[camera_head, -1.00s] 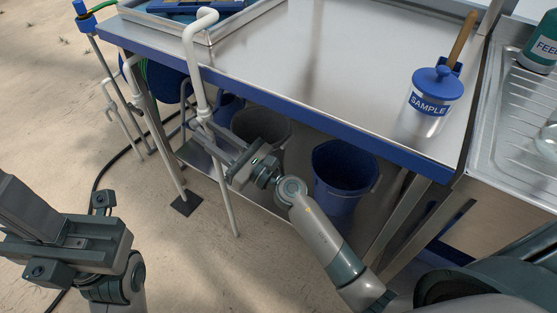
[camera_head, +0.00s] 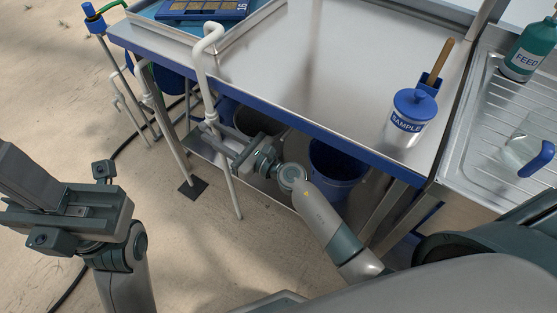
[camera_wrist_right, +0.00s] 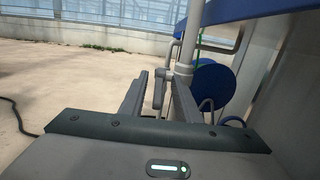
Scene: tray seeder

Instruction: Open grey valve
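A white pipe (camera_head: 205,72) with a bent top stands at the front edge of the steel table. A small grey valve lever (camera_wrist_right: 160,86) sits on it in the right wrist view. My right gripper (camera_head: 211,134) is at the pipe, below the table edge. In the right wrist view my right gripper (camera_wrist_right: 160,98) is open, one finger on each side of the lever. I cannot tell whether either finger touches it. In the head view the fingers partly hide the valve. My left gripper (camera_head: 28,190) hangs at the lower left, away from the pipe; its opening is unclear.
The steel table (camera_head: 300,60) has a blue front edge above my right arm. A blue bucket (camera_head: 338,172) stands under it, close to that arm. A SAMPLE jar (camera_head: 408,112) is on top. A thinner stand (camera_head: 105,50) with a blue top is at the left.

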